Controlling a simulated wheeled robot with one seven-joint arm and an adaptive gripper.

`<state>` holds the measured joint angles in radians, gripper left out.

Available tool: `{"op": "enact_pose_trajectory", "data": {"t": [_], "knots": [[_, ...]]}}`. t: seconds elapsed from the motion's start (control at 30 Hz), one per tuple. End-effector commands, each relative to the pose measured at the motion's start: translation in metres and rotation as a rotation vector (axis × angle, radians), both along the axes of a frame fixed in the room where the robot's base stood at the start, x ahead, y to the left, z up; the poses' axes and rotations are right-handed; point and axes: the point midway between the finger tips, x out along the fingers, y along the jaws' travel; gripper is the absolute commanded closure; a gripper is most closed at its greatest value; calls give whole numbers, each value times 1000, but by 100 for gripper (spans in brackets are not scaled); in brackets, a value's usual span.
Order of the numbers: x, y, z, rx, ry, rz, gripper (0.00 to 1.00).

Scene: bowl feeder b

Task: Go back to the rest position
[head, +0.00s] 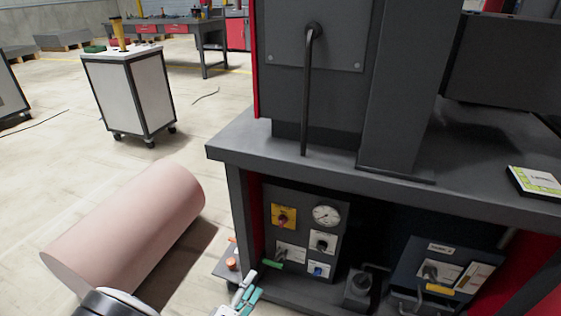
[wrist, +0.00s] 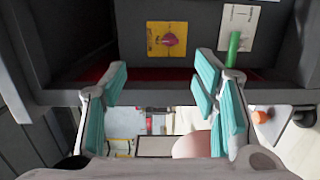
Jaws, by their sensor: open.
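My gripper (head: 244,297) shows at the bottom of the head view, beside the lower left of the machine's control panel. In the wrist view my gripper (wrist: 162,74) has its teal-padded fingers spread wide, with nothing between them. A yellow switch plate (head: 283,216) with a red knob is on the panel, and it also shows in the wrist view (wrist: 155,47) beyond the fingertips. A green-handled lever (head: 272,265) is close to my gripper; the wrist view shows its green handle (wrist: 234,46) just above the right finger, apparently not gripped.
The dark machine bench (head: 222,150) stands close in front, its top overhanging the panel. A pressure gauge (head: 326,215) is beside the yellow plate. An orange knob (head: 231,264) sits left of the panel.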

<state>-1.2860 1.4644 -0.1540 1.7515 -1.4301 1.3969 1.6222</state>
Motion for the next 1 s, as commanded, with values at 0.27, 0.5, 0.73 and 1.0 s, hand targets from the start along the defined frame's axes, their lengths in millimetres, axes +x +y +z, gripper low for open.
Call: {"op": "enact_pose_trajectory", "data": {"t": [0.27, 0.5, 0.73, 1.0], "knots": [[15, -20, 46, 21, 22, -156, 45], [26, -60, 113, 62, 81, -385, 45], [22, -124, 193, 148, 200, -666, 45], [-13, -196, 269, 305, 376, -930, 45]]}}
